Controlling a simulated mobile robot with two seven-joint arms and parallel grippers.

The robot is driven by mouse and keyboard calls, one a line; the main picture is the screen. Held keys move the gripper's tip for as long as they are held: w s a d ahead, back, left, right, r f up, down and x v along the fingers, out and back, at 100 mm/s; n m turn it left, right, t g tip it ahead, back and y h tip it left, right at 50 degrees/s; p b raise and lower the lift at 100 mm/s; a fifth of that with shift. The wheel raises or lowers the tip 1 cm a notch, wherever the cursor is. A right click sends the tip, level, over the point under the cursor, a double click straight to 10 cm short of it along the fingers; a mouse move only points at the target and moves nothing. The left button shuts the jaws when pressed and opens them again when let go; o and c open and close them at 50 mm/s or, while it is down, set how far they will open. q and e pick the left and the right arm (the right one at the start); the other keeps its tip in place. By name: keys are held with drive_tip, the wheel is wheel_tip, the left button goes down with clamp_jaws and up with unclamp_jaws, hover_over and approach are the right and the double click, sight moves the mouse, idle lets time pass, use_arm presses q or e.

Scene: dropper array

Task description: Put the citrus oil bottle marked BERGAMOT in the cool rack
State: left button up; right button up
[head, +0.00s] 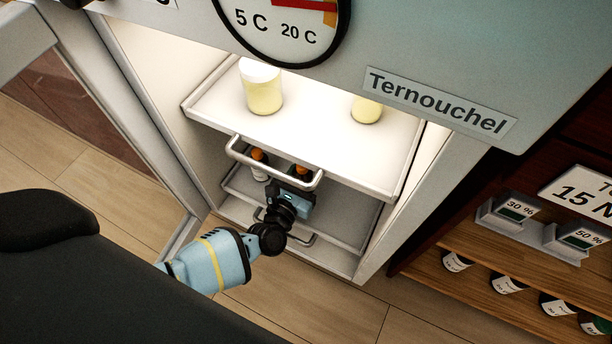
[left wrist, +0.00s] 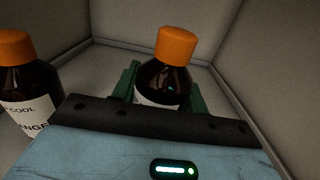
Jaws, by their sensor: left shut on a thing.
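My left gripper (head: 297,186) reaches into the open cold cabinet, over the lower pull-out rack (head: 347,216). Its green fingers are shut on a dark brown bottle with an orange cap (left wrist: 163,80), which looks upright. In the head view only this bottle's cap (head: 302,169) shows, behind the upper shelf's handle. Its label is mostly hidden, so the name cannot be read. A second orange-capped brown bottle (left wrist: 27,82) stands to the left, apart from it; its label reads "COOL" and "ANGE". I cannot tell whether the held bottle touches the rack floor. My right gripper is not in view.
The upper shelf (head: 315,135) holds two pale yellow jars; its bar handle (head: 272,172) lies just above my gripper. The cabinet door (head: 110,110) stands open at left. A wooden shelf unit (head: 520,255) with several bottles is at right.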

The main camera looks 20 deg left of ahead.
use_arm(q)
drive_tip(key=shift+f+b, duration=0.55)
drive_tip(key=shift+f, duration=0.6)
drive_tip(key=shift+f, duration=0.1)
drive_tip(key=o, duration=1.1)
drive_tip(key=shift+f, duration=0.1)
drive_tip(key=shift+c, duration=0.2)
drive_tip(key=s+p, duration=0.3)
drive_tip(key=s, duration=0.9)
drive_tip(key=shift+a+r, duration=0.2)
drive_tip(key=shift+a, duration=0.05)
